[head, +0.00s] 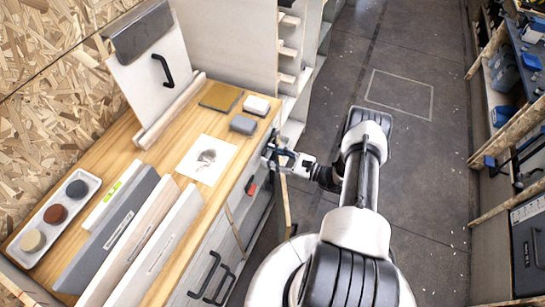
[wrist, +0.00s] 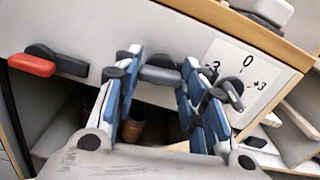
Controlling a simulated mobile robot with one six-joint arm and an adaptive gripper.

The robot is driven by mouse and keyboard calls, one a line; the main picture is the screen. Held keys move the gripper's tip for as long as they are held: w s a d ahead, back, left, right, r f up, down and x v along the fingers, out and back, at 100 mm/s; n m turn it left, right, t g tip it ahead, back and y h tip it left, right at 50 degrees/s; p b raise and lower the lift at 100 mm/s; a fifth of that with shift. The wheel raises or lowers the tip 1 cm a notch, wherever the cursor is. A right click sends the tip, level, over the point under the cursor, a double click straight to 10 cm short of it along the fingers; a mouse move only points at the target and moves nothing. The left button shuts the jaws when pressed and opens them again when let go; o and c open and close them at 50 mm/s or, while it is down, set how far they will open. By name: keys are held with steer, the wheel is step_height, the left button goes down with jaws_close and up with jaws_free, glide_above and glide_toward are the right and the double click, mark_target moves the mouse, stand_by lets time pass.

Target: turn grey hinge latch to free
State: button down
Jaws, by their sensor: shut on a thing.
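The grey hinge latch (wrist: 160,75) is on the pale front panel below the worktop edge. In the wrist view it lies roughly level across the gap between the fingers of my gripper (wrist: 158,78). My gripper is shut on it, one finger at each side, and the fingers cover its ends. In the head view my gripper (head: 280,157) reaches the cabinet front from the right, and the latch itself cannot be made out there.
A red-handled latch (wrist: 34,65) is to the left on the same panel. A dial (wrist: 232,92) marked 0 and +3 is close to the right finger. The worktop (head: 165,150) overhangs above; an open shelf space is below. Clear floor (head: 400,95) lies behind my arm.

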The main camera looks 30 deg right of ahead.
steer(key=shift+n+b, duration=2.95)
steer(key=shift+n, duration=5.15)
steer(key=c, duration=1)
jaws_free()
steer(key=v, duration=1.2)
